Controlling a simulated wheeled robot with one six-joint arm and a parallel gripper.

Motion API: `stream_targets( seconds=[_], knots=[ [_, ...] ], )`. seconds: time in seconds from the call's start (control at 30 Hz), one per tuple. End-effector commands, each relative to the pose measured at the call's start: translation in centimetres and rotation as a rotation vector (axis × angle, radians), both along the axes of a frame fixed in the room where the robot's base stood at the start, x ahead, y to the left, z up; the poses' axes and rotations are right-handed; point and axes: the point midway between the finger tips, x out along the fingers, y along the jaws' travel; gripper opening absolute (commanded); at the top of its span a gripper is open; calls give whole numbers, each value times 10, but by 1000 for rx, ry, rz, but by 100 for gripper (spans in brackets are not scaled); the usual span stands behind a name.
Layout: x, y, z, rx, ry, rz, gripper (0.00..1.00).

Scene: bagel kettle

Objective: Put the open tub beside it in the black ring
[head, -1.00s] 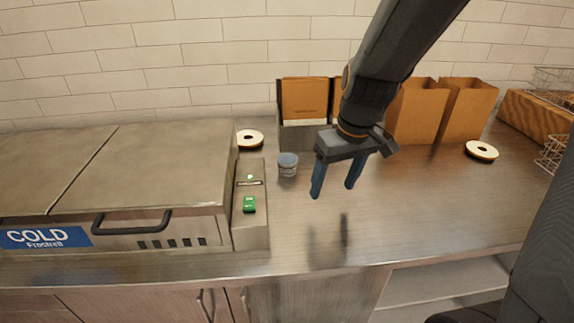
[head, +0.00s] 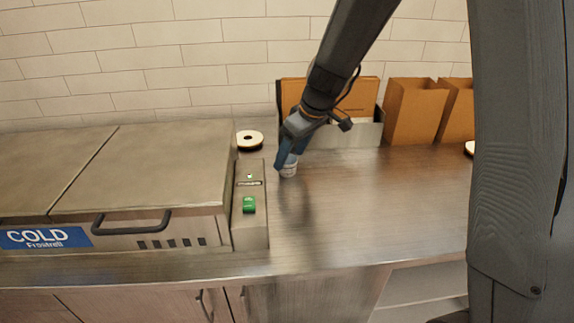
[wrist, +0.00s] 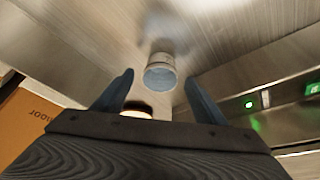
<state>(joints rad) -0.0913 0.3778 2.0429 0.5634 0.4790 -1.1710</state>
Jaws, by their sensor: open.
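The small tub (head: 288,171) stands upright on the steel counter, just right of the cold unit's control strip. In the wrist view the tub (wrist: 160,76) shows a blue-grey round top and a pale side. My gripper (head: 284,164) is open, pointing down at the tub and partly covering it in the head view. In the wrist view my gripper's (wrist: 159,78) fingers are spread to either side of the tub's line, with nothing held.
The cold unit (head: 150,180) fills the left. A metal holder (head: 350,135) with brown card stands behind the tub, and paper bags (head: 415,110) are to its right. A second ring (head: 469,148) is mostly hidden by my arm. The front counter is clear.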

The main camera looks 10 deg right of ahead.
Motion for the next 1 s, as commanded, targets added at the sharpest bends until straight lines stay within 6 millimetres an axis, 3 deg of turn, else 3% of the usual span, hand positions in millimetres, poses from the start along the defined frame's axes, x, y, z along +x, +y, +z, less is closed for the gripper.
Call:
stream_targets(
  seconds=[0.2,0.47,0.7,0.77,1.0],
  knots=[
    [5,6,-18,-1,1,0,65],
    [5,6,-20,0,0,-1,65],
    [5,6,-20,0,0,-1,25],
    [5,6,-20,0,0,-1,20],
    [6,6,-16,0,-2,1,20]
  ],
)
